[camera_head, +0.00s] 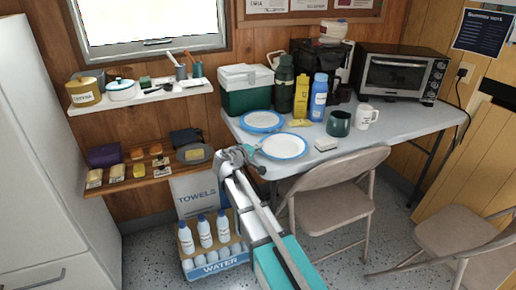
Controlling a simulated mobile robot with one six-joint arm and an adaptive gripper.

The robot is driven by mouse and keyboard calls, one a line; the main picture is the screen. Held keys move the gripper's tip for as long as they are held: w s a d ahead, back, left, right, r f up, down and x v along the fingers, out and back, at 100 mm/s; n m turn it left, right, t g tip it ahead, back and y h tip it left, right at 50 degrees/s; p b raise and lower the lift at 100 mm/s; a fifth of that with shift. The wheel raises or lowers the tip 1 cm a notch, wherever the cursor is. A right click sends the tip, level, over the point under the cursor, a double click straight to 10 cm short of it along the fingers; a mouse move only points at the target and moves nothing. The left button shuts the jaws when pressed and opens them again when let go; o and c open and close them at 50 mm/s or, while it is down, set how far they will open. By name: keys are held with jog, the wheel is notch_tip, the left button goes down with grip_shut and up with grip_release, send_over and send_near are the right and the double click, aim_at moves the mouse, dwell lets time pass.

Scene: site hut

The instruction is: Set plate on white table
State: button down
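The white table (388,128) is a folding table along the wooden wall. Two white plates with blue rims show on it: one at the back (262,120) and one nearer the front edge (284,146). A dark grey plate (187,159) with a yellowish item on it is on the lower wall shelf, left of the table. My gripper (248,153) is at the table's left front corner, close to the left rim of the nearer blue-rimmed plate. I cannot tell whether it touches that plate. Its fingers are too small and partly hidden to read.
A folding chair (334,197) stands in front. The table's right front is clear. A water carton (217,262) is on the floor.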

jog(key=c, duration=0.7)
grip_release()
jog(key=shift+s+d+f+m, duration=0.3)
jog(key=shift+s+d+f, duration=0.05)
jog(key=shift+s+f, duration=0.2)
jog(key=shift+r, duration=0.2)
jog(key=shift+w+r+p, duration=0.3)
jog(key=shift+r+p, duration=0.6)
jog(key=shift+p, duration=0.35)
notch_tip(320, 180, up, 2)
jog(key=shift+w+a+r+p, duration=0.15)
jog(key=shift+p, duration=0.95)
jog(key=s+d+r+p, duration=0.2)
jog(key=r+p, duration=0.6)
jog(key=s+d+r+m+g+p, duration=0.1)
jog(key=s+d+r+p, duration=0.1)
jog(key=r+p, duration=0.7)
jog(key=s+d+r+g+h+p, duration=0.1)
jog(key=s+r+p, duration=0.3)
jog(key=r+p, duration=0.4)
jog(key=shift+s+d+r+m, duration=0.2)
jog(key=shift+d+m, duration=0.1)
jog(key=shift+d, duration=0.3)
